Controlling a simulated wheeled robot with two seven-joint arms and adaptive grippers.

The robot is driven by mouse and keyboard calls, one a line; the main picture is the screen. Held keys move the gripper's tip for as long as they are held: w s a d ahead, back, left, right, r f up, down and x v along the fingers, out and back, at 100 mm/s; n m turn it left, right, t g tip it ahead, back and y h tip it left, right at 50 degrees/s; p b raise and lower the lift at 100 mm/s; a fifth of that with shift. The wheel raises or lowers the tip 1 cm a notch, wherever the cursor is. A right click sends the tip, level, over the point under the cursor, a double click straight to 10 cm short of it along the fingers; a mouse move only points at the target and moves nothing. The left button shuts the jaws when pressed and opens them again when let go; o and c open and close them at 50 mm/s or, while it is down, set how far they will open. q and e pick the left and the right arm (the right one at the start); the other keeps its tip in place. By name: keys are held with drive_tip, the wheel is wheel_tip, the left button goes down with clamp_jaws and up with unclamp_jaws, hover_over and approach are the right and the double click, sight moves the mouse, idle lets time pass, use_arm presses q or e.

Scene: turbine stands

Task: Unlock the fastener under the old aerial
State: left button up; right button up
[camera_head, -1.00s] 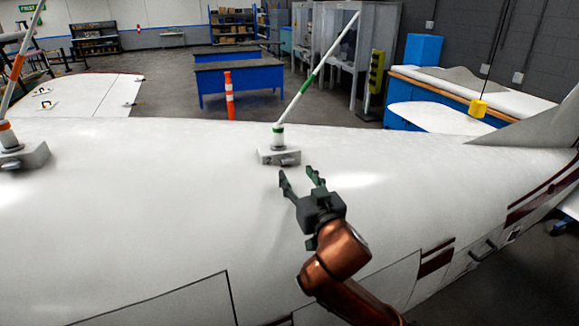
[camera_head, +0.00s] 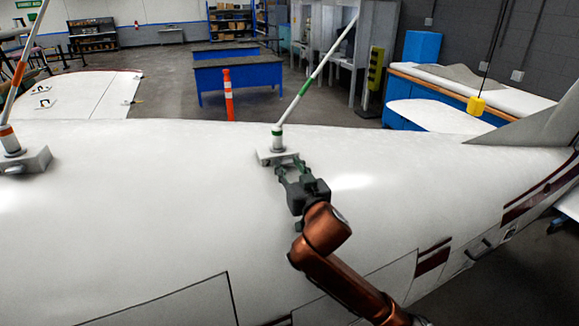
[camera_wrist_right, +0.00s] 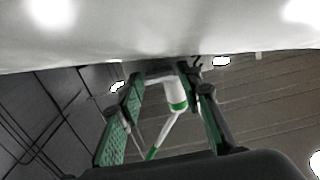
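A white aerial with green bands (camera_head: 306,86) stands tilted on a grey base block (camera_head: 266,157) on top of the white fuselage. My right gripper (camera_head: 289,168) is at the near side of this block, its two fingers open and spread. The fastener on that side is mostly hidden by the fingers; I cannot tell whether they touch it. The right wrist view shows the green-banded aerial (camera_wrist_right: 176,95) between the open fingers. A second aerial with orange bands (camera_head: 18,75) stands on its own block (camera_head: 35,158) at the left.
The white fuselage (camera_head: 150,220) curves down towards me, its top clear between the aerials.

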drive_tip(key=c, duration=0.7)
drive_tip(key=shift+n, duration=0.7)
drive_tip(key=shift+c, duration=0.2)
drive_tip(key=o, duration=1.2)
drive_tip(key=shift+c, duration=0.2)
drive_tip(key=v, duration=1.2)
drive_tip(key=shift+r, duration=0.1)
